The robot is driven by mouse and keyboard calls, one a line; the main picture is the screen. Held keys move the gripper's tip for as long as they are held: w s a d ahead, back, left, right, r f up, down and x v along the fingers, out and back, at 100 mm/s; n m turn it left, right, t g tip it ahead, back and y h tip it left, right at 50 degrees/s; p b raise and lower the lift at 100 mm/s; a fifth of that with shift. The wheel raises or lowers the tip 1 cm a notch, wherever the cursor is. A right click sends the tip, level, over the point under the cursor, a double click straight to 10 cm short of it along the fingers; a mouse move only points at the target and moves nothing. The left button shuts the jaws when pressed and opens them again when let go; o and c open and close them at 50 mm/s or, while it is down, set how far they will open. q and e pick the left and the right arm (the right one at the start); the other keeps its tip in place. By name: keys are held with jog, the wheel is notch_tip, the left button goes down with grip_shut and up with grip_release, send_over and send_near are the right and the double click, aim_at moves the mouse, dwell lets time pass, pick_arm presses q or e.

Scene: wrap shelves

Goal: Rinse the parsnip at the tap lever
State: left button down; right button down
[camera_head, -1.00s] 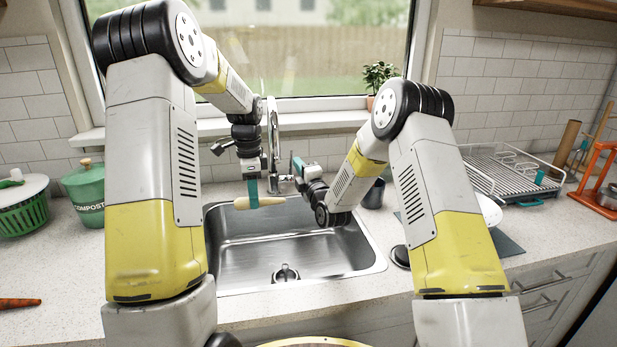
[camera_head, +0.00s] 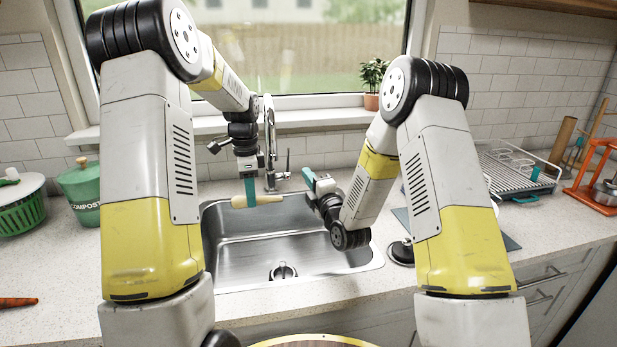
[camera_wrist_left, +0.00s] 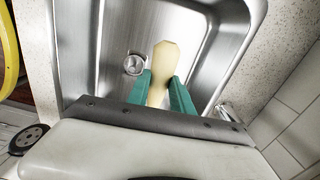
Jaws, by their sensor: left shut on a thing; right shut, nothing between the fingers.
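The pale parsnip (camera_head: 269,199) lies level over the back of the sink, below the tap spout. My left gripper (camera_head: 250,202) is shut on it; the wrist view shows the parsnip (camera_wrist_left: 165,62) between the teal fingers (camera_wrist_left: 166,92). The chrome tap (camera_head: 270,140) stands behind the sink, with its lever (camera_head: 288,163) on its right side, pointing up. My right gripper (camera_head: 308,177) is shut and empty, to the right of the lever and apart from it. I cannot clearly make out water at the spout.
The steel sink (camera_head: 230,272) has a drain at its bottom, also in the wrist view. A compost bin (camera_head: 84,187) and a green colander (camera_head: 20,210) stand left. A dish rack (camera_head: 515,170) and an orange stand (camera_head: 592,180) are right. A potted plant (camera_head: 373,85) is on the sill.

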pick_arm(q)
jog(key=s+a, duration=0.1)
jog(key=s, duration=0.6)
jog(key=shift+s+a, duration=0.25)
jog(key=shift+s, duration=0.05)
jog(key=shift+s+r, duration=0.1)
dwell(1.2)
jog(key=s+r, duration=0.4)
jog(key=shift+s+a, duration=0.4)
jog(key=shift+a, duration=0.05)
jog(key=shift+f, duration=0.1)
dwell(0.9)
